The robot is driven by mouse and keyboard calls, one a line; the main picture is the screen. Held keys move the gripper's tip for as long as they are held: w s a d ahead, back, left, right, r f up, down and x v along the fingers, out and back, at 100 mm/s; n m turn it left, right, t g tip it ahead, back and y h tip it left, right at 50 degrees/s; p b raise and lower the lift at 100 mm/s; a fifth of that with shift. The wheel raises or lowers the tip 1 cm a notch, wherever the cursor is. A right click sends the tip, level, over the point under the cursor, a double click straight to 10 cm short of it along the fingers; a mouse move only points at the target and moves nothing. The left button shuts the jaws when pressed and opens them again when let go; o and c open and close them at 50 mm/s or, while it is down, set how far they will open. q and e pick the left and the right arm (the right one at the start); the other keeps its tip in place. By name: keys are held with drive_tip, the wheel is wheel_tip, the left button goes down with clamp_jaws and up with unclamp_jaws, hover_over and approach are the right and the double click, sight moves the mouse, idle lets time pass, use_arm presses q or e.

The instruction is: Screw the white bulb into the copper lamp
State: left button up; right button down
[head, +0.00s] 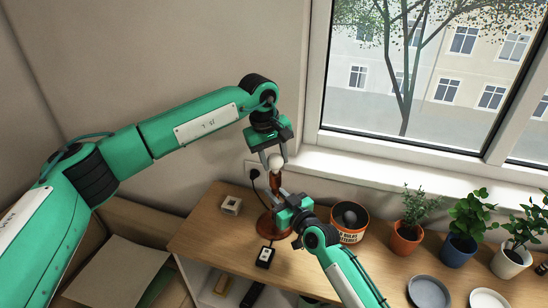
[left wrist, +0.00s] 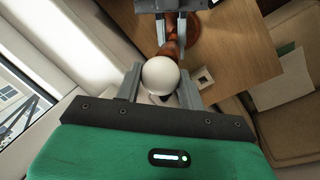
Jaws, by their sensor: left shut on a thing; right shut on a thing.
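The white bulb (head: 275,162) is between the fingers of my left gripper (head: 275,158), which is shut on it; it also shows in the left wrist view (left wrist: 161,76). The copper lamp (head: 276,226) stands on the wooden counter, its stem directly below the bulb. My right gripper (head: 279,196) is shut on the lamp's stem from the front right; it also appears at the top of the left wrist view (left wrist: 171,38). The bulb is right above the lamp's top. Whether its base sits inside the socket is hidden.
A labelled bucket (head: 349,221) stands to the right, with potted plants (head: 407,232) and dishes (head: 429,292) further right. A wall socket with a plug (head: 254,172) is behind.

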use_arm(q)
drive_tip(key=m+g, duration=0.1)
drive_tip(key=m, duration=0.5)
drive_tip(key=shift+w, duration=0.1)
drive_tip(key=m, duration=0.4)
drive_tip(key=shift+d+g, duration=0.1)
drive_tip(key=shift+g, duration=0.3)
drive_tip(key=o, duration=0.7)
drive_tip(key=shift+o, duration=0.2)
drive_tip(key=shift+r, duration=2.3)
drive_tip(key=shift+c, duration=0.4)
